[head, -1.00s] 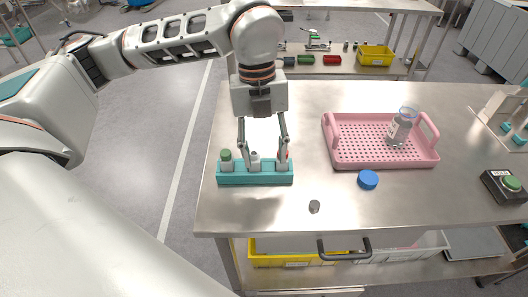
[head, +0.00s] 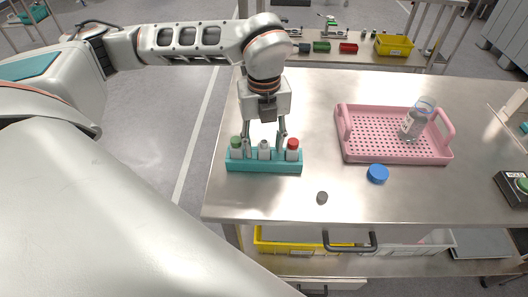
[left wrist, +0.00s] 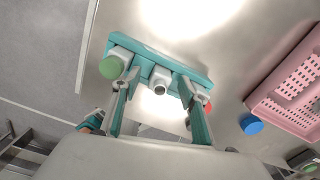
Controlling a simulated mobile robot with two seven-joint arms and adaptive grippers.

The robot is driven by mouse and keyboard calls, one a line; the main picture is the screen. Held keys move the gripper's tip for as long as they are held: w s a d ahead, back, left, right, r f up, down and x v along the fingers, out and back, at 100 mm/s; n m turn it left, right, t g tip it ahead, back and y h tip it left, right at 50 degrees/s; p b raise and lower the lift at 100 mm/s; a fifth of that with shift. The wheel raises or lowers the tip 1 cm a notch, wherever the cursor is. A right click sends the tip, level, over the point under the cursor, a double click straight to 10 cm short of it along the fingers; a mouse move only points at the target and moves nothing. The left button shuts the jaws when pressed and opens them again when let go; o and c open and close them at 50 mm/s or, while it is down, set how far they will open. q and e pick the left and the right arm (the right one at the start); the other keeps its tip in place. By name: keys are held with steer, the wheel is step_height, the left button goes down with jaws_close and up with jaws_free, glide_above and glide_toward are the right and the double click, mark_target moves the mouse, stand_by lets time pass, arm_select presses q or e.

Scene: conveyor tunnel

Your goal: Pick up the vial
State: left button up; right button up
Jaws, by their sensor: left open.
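A teal rack (head: 264,167) stands near the table's left edge and holds three white vials in a row. The left one has a green cap (head: 236,141), the middle vial (head: 264,151) a whitish top, and the right one a red cap (head: 293,143). My left gripper (head: 264,146) is open, pointing down at the rack, with a finger on either side of the middle vial. In the left wrist view the middle vial (left wrist: 160,80) stands between the open fingers; contact cannot be told. The vials' lower parts are hidden in the rack. My right gripper is not in view.
A pink perforated tray (head: 395,158) with a clear bottle (head: 412,124) stands to the right. A blue cap (head: 377,174) and a small dark grey piece (head: 322,198) lie in front. A black box with a green button (head: 522,185) is far right.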

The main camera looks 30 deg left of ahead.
arm_select(q)
steer(key=c, duration=1.2)
step_height(320, 180, up, 20)
steer(key=shift+r, duration=0.1)
jaws_close()
steer(key=shift+o, duration=0.5)
jaws_free()
jaws_close()
